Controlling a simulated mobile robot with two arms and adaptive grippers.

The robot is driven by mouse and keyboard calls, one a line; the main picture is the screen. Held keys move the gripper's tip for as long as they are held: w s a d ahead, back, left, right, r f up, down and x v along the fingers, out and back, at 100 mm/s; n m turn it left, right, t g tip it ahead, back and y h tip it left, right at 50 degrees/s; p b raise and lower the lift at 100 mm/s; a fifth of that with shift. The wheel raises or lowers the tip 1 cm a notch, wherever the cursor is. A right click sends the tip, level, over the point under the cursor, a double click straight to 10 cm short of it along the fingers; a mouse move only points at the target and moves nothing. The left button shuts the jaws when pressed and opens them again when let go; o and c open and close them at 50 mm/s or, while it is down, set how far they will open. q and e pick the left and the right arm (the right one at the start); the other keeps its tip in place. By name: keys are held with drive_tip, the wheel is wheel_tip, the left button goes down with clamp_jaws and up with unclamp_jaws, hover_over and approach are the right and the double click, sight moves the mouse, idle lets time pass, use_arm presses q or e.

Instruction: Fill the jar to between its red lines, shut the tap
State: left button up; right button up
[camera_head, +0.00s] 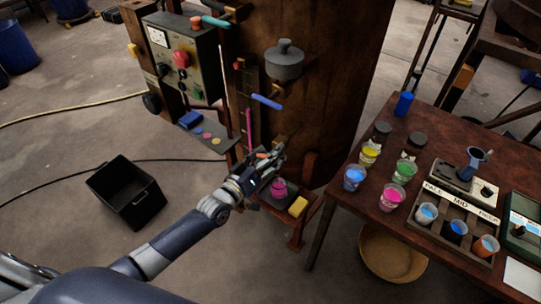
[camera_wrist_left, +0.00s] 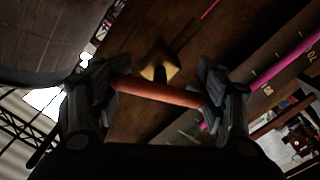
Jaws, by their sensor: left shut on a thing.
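A small jar (camera_head: 278,189) with magenta liquid stands on a low shelf at the foot of the rusty vat (camera_head: 320,100). Its red lines and exact level are too small to make out. My left gripper (camera_head: 268,158) is just above the jar, at the tap on the vat's front. In the left wrist view, my left gripper (camera_wrist_left: 160,98) is shut on the tap's orange-red handle (camera_wrist_left: 158,93), a bar spanning between its fingers. A brass part (camera_wrist_left: 160,65) of the tap shows behind the handle. The tap's outlet and any stream are hidden. My right gripper is not in view.
A yellow sponge (camera_head: 298,207) lies beside the jar. A sight tube (camera_head: 249,130) with magenta liquid runs up the vat. A table (camera_head: 345,208) with several cups stands at right. A control box (camera_head: 184,60) is at left; a black bin (camera_head: 125,190) stands on the floor.

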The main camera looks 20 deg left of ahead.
use_arm(q)
drive_tip(key=shift+a, duration=0.1)
drive_tip(key=o, duration=1)
drive_tip(key=shift+a, duration=0.1)
drive_tip(key=shift+s, duration=0.1)
drive_tip(key=shift+s+f, duration=0.1)
drive_tip(key=shift+s, duration=0.15)
drive_tip(key=v, duration=1.1)
drive_tip(key=shift+s+a, duration=0.1)
